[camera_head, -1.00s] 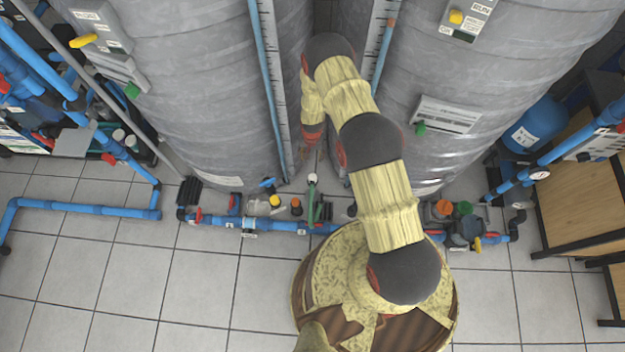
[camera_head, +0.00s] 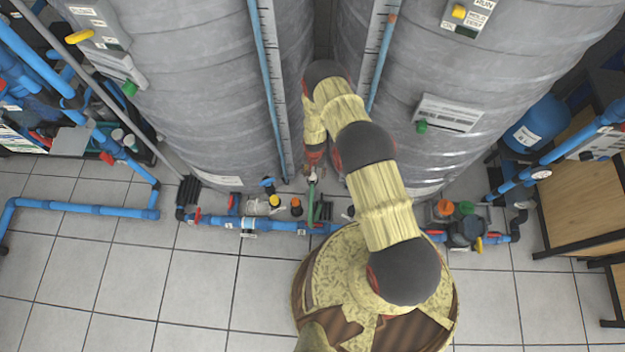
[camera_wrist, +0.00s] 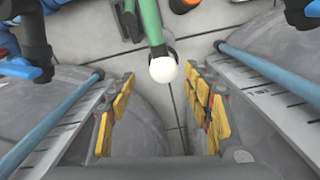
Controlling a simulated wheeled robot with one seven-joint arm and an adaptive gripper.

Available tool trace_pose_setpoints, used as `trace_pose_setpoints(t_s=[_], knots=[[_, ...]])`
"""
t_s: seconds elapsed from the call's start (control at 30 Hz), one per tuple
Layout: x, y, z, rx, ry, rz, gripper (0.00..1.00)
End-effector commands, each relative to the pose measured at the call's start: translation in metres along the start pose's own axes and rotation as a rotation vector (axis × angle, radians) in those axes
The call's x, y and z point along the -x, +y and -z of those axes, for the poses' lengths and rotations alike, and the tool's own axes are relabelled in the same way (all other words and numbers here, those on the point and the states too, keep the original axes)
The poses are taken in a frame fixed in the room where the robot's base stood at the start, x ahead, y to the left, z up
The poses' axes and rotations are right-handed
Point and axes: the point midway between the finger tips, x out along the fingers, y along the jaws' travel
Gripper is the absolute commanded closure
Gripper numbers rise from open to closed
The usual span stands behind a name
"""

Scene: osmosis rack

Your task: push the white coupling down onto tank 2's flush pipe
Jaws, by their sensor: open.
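The white coupling (camera_wrist: 163,68) shows as a rounded white end on a green pipe (camera_wrist: 149,22) in the wrist view. How far it is seated on the pipe cannot be told. My gripper (camera_wrist: 160,84) is open, with its yellow-padded fingers spread to either side and the coupling just ahead between the fingertips, apparently untouched. In the head view my gripper (camera_head: 314,172) is low between the two grey tanks, above the green pipe (camera_head: 311,206), and mostly hides the coupling there. No label shows which tank is tank 2.
The left tank (camera_head: 200,90) and right tank (camera_head: 480,75) stand close on both sides of my arm. Blue floor piping (camera_head: 275,225) with valves runs in front of them. An orange cap (camera_head: 296,204) is just left of the green pipe. Open tiled floor lies in front.

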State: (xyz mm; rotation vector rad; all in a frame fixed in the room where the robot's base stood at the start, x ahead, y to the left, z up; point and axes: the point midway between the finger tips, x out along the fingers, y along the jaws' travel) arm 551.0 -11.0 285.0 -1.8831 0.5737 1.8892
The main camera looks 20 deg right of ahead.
Motion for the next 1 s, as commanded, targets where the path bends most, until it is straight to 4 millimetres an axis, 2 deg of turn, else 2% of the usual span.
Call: trace_pose_setpoints(t_s=[0.33,0.7,1.0], knots=[[-0.004,-0.002,0.001,0.0,0.002,0.001,0.49],[-0.051,-0.005,-0.001,0.0,0.002,0.001,0.49],[-0.05,-0.005,0.0,0.0,0.003,0.002,0.49]])
